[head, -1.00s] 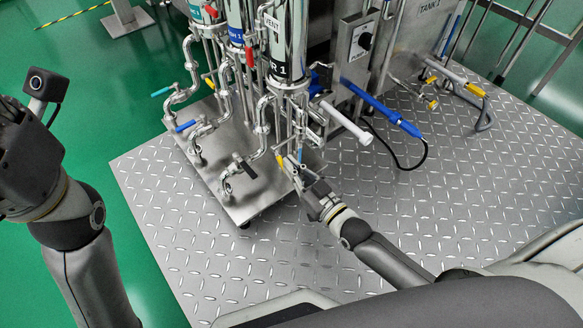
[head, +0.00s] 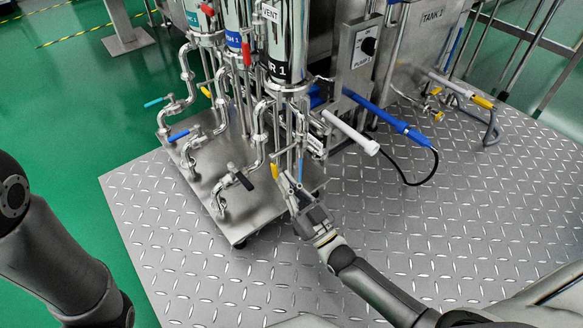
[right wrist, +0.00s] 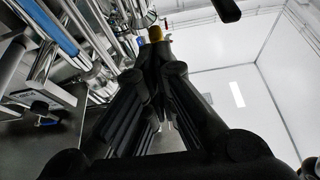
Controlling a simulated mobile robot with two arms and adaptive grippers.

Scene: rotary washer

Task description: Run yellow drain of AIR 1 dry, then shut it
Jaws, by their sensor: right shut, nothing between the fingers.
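The polished AIR 1 housing (head: 284,32) stands at the front right of the cluster in the head view; its dark label is partly cut off, with "R 1" readable. Below it, a small yellow drain handle (head: 275,171) hangs upright beside a thin pipe. My right gripper (head: 285,180) is shut and empty, its tips right beside the yellow handle; I cannot tell whether they touch. The drain's outlet is not clear. My left gripper is out of view.
Bent steel pipes with a black-handled valve (head: 234,178) and a blue-handled valve (head: 178,135) stand to the left. The tread-plate floor (head: 400,220) is open in front.

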